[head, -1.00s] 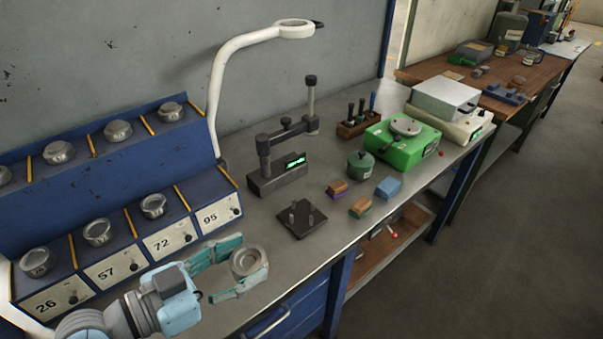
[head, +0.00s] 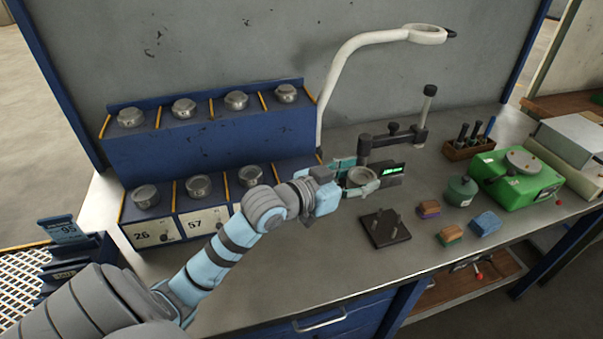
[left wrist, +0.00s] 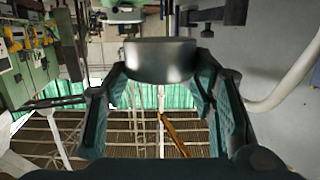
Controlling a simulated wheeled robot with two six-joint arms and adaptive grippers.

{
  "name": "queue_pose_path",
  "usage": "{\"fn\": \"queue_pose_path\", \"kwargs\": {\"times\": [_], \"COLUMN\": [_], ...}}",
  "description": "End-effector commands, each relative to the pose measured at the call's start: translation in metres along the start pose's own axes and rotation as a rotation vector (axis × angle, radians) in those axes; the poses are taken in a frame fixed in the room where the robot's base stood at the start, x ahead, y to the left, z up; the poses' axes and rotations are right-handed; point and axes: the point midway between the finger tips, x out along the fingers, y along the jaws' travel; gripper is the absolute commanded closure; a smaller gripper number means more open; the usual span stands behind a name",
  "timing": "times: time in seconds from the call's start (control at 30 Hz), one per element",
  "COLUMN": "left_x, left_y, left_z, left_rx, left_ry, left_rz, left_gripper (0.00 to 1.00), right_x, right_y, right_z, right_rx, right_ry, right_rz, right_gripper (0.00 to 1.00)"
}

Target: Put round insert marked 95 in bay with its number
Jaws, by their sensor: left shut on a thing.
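My left gripper (head: 358,178) is shut on a round metal insert (head: 362,177), held above the bench to the right of the blue rack (head: 210,148). The insert also shows between the fingers in the left wrist view (left wrist: 160,60). No number is readable on it. The rack's lower row shows plates 26 (head: 152,233) and 57 (head: 203,222), with inserts in their bays. My left arm covers the right-hand plates of that row. A card marked 95 (head: 63,230) stands in a blue holder at the left. My right gripper is out of view.
A lamp arm (head: 335,85) and a dark measuring stand (head: 395,138) rise close to the held insert. A black pegged plate (head: 385,228), small blocks (head: 450,235) and a green scale (head: 520,185) lie right. The front of the bench (head: 290,285) is clear.

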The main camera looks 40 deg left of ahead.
Motion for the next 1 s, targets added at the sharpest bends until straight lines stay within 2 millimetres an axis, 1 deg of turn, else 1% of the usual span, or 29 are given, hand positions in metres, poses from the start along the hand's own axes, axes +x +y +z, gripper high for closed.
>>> {"fn": "queue_pose_path", "kwargs": {"times": [0.03, 0.07, 0.1, 0.17, 0.2, 0.3, 0.33, 0.4, 0.5, 0.57, 0.63, 0.67, 0.8, 0.9, 1.0], "left_x": [0.004, 0.004, 0.004, 0.001, -0.003, -0.014, -0.018, -0.025, -0.031, -0.031, -0.028, -0.026, -0.015, -0.009, -0.004], "left_y": [-0.027, -0.044, -0.067, -0.098, -0.117, -0.155, -0.164, -0.180, -0.192, -0.195, -0.196, -0.195, -0.194, -0.194, -0.194], "left_z": [-0.013, -0.021, -0.031, -0.048, -0.058, -0.080, -0.086, -0.096, -0.102, -0.095, -0.079, -0.069, -0.017, 0.017, 0.039], "left_rx": [-0.009, -0.022, -0.038, -0.062, -0.078, -0.108, -0.115, -0.129, -0.139, -0.142, -0.141, -0.141, -0.141, -0.140, -0.139], "left_ry": [0.010, 0.011, 0.011, 0.011, 0.011, 0.008, 0.008, 0.005, 0.002, -0.001, -0.006, -0.007, -0.009, -0.007, -0.004], "left_rz": [-0.088, -0.147, -0.225, -0.336, -0.404, -0.542, -0.575, -0.635, -0.685, -0.697, -0.699, -0.699, -0.696, -0.695, -0.694], "left_gripper": [1.00, 1.00, 1.00, 1.00, 1.00, 1.00, 1.00, 1.00, 1.00, 1.00, 1.00, 1.00, 1.00, 1.00, 1.00], "right_x": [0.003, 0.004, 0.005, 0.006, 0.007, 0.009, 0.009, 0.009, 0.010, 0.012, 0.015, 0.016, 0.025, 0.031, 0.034], "right_y": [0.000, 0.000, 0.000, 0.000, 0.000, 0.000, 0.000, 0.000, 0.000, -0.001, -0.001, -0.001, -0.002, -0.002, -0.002], "right_z": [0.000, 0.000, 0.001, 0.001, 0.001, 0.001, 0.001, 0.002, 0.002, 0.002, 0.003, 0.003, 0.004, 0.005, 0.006], "right_rx": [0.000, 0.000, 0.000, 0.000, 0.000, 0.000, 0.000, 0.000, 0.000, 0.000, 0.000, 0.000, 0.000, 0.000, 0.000], "right_ry": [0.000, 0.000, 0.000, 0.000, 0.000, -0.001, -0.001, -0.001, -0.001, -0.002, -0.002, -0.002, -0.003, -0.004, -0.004], "right_rz": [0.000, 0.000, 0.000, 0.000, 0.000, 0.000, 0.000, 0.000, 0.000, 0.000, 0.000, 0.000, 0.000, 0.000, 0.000], "right_gripper": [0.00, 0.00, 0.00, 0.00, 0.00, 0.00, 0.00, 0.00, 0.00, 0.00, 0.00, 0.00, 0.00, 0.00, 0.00]}}
